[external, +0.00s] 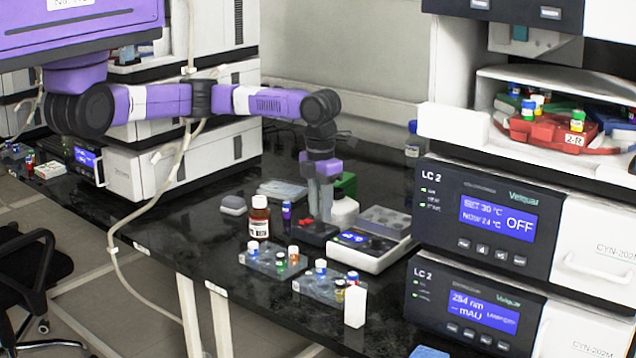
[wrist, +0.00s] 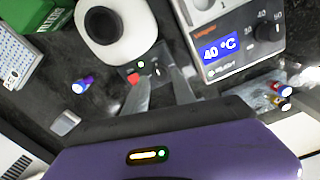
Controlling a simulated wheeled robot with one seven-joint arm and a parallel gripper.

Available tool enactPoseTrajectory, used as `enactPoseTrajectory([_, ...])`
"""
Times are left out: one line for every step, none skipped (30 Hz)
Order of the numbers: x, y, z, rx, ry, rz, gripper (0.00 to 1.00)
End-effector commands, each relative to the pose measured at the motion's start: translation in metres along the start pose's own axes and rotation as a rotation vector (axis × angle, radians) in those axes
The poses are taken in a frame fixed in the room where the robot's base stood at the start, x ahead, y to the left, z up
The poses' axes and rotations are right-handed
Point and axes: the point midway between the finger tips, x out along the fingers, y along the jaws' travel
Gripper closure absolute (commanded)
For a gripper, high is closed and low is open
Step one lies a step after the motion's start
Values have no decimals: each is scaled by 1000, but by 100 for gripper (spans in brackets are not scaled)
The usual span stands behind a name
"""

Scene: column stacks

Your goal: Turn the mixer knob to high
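The mixer (wrist: 125,30) is a white rounded body with a black round cup on top, and in the external view the mixer (external: 344,212) stands behind my fingers. Its dark front panel (wrist: 140,74) has a red switch (wrist: 133,78) and small white marks. The mixer knob is not clearly distinguishable; the panel's right part is near or behind my fingertips. My gripper (wrist: 160,76) points down at this panel, fingers apart with a gap between them and nothing seen held. In the external view my gripper (external: 320,216) is over the panel; contact cannot be told.
A white heater (wrist: 240,70) reading 40 °C, with its own dial, stands close right of my fingers. A green box (wrist: 40,14) is behind left. LC 2 units (external: 490,215) fill the right.

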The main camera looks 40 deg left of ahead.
Motion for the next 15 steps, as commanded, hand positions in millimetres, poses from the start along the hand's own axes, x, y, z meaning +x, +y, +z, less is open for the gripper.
enactPoseTrajectory([8,0,0,-1,2,-1,69])
enactPoseTrajectory([11,0,0,0,2,-1,69])
enactPoseTrajectory([15,0,0,0,2,-1,69])
enactPoseTrajectory([17,0,0,0,1,-1,69])
enactPoseTrajectory([20,0,0,0,1,-1,69])
enactPoseTrajectory([22,0,0,0,1,-1,69])
enactPoseTrajectory([23,0,0,0,1,-1,69])
enactPoseTrajectory([24,0,0,0,1,-1,69])
enactPoseTrajectory([25,0,0,0,0,-1,69])
enactPoseTrajectory([25,0,0,0,0,-1,69])
enactPoseTrajectory([25,0,0,0,0,-1,69])
enactPoseTrajectory([25,0,0,0,0,-1,69])
enactPoseTrajectory([25,0,0,0,0,-1,69])
enactPoseTrajectory([25,0,0,0,0,-1,69])
enactPoseTrajectory([25,0,0,0,0,-1,69])
